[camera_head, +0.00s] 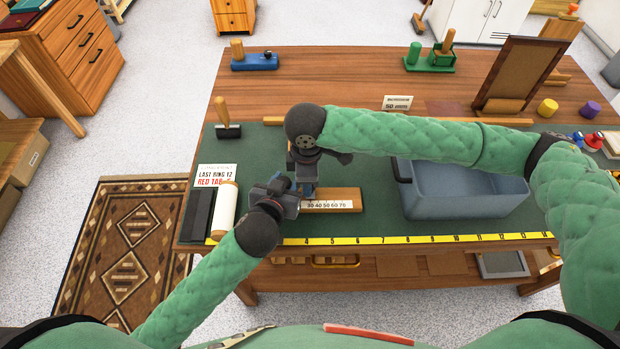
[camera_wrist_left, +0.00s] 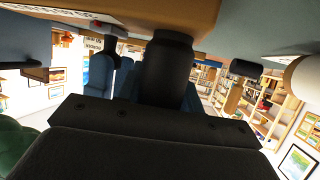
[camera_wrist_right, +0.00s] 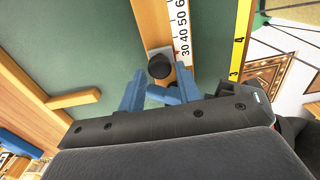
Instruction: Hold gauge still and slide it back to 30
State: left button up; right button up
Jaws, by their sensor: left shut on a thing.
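The gauge is a wooden block (camera_head: 345,193) with a white scale strip on the green mat; the strip's numbers also show in the right wrist view (camera_wrist_right: 182,28). A metal slider with a black knob (camera_wrist_right: 159,67) sits beside the 30 end; its exact reading is unclear. My left gripper (camera_head: 288,193) is at the gauge's left end. In the left wrist view it is shut on the gauge's dark round grip (camera_wrist_left: 166,68), which meets the wood. My right gripper (camera_wrist_right: 160,90) points down with its blue fingers apart, one on each side of the knob. Contact cannot be told.
A blue-grey bin (camera_head: 465,203) stands right of the gauge under my right arm. A yellow ruler strip (camera_head: 420,239) runs along the front edge. A sign card (camera_head: 216,177) and a white roller (camera_head: 224,208) are at the left. A black-headed mallet (camera_head: 228,131) lies behind.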

pick_arm(q)
jog(key=shift+a, duration=0.1)
pick_arm(e)
jog(key=shift+o, duration=1)
pick_arm(q)
jog(key=shift+w, duration=0.1)
pick_arm(e)
notch_tip(320, 180, up, 12)
pick_arm(q)
jog(key=o, duration=1.3)
jog(key=shift+o, duration=0.2)
jog(key=shift+v, duration=3.75)
jog(key=shift+a, duration=0.1)
